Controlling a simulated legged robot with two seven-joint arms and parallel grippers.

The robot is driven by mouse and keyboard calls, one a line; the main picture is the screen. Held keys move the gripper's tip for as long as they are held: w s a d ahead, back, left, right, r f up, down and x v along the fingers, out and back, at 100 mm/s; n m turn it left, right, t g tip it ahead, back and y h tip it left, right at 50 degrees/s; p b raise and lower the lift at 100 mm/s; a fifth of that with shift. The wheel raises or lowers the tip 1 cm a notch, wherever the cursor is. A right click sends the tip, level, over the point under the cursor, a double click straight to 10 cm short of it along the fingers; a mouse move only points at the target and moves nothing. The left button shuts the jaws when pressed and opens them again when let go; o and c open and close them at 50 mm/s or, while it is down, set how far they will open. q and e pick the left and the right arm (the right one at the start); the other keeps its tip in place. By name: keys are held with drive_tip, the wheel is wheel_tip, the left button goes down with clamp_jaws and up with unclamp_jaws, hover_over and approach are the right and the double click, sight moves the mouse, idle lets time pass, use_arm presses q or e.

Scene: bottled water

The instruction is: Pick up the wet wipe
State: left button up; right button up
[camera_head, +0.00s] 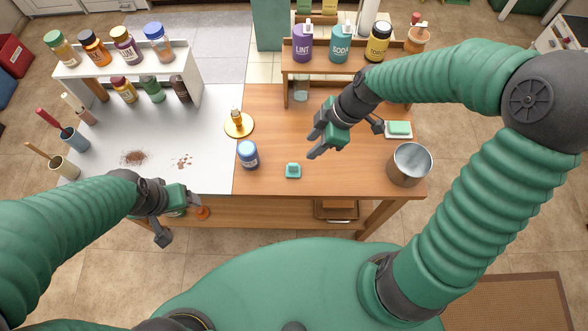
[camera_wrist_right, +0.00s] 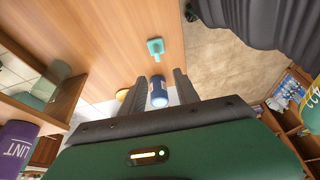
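No thing is clearly marked as the wet wipe. A blue canister with a pale label (camera_head: 248,154) stands upright on the wooden table and may be it. In the right wrist view the canister (camera_wrist_right: 158,91) appears between my finger outlines, beyond the fingers. A small teal block with a raised knob (camera_head: 293,171) sits to its right; it also shows in the right wrist view (camera_wrist_right: 155,47). My right gripper (camera_head: 313,142) is open and empty above the table, right of the canister and apart from it. My left gripper (camera_head: 179,222) appears open at the table's front edge.
A gold dish with a small bottle (camera_head: 239,126) stands behind the canister. A metal pot (camera_head: 409,165) and a green sponge on a white dish (camera_head: 398,129) are at right. Bottle shelves (camera_head: 290,70) line the back. Brown crumbs (camera_head: 134,157) lie on the white left surface.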

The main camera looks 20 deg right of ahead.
drive_tip(key=b, duration=0.2)
approach(294, 164)
drive_tip(key=x, duration=0.2)
drive_tip(key=a+x, duration=0.1)
drive_tip(key=x, duration=0.2)
drive_tip(key=shift+s, duration=0.1)
drive_tip(key=x, duration=0.2)
drive_tip(key=d+x, duration=0.1)
drive_tip(key=x, duration=0.1)
drive_tip(key=shift+a+f, duration=0.2)
drive_tip(key=shift+f, duration=0.25)
drive_tip(key=shift+w+a+f, duration=0.1)
drive_tip(key=shift+w+f, duration=0.2)
drive_tip(key=shift+f, duration=0.05)
drive_tip(key=shift+s+r, duration=0.1)
drive_tip(key=shift+r, duration=0.05)
drive_tip(key=c, duration=0.4)
clamp_jaws()
